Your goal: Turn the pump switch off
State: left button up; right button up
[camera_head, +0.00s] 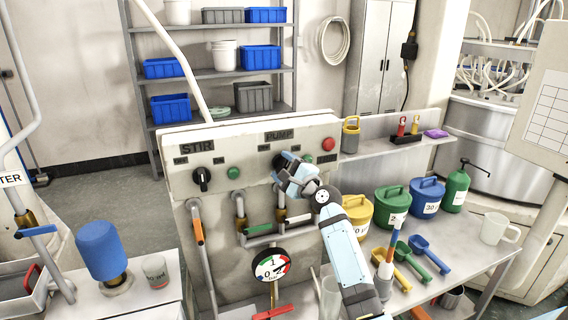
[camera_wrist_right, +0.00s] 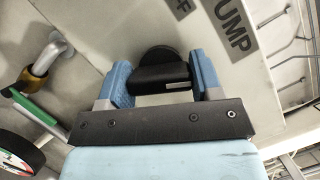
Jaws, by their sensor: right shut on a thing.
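The pump switch is a black rotary knob (camera_wrist_right: 160,72) on the panel beside the PUMP label (camera_wrist_right: 234,26) in the right wrist view. My right gripper (camera_wrist_right: 161,80) is at the panel with its blue fingers on either side of the knob, shut on it. In the head view my right gripper (camera_head: 284,168) covers most of the knob under the PUMP label (camera_head: 279,135). The exact angle of the knob is hard to tell. My left gripper is not in view.
The control panel (camera_head: 185,150) also carries a STIR knob (camera_head: 202,179), green buttons and a red button (camera_head: 328,144). Below are pipes, valve handles and a gauge (camera_head: 271,265). Lidded tubs and scoops stand on the right table; a blue-topped device (camera_head: 100,250) stands left.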

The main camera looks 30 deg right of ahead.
jog(key=n, duration=0.1)
jog(key=n+g+p, duration=0.1)
jog(key=n, duration=0.1)
jog(key=shift+r+p, duration=0.25)
jog(key=shift+p, duration=0.05)
jog(key=shift+n+g+p, duration=0.4)
jog(key=shift+n+p, duration=0.5)
jog(key=shift+n, duration=0.3)
jog(key=shift+f, duration=0.1)
jog(key=o, duration=0.9)
jog(key=shift+w+f, duration=0.1)
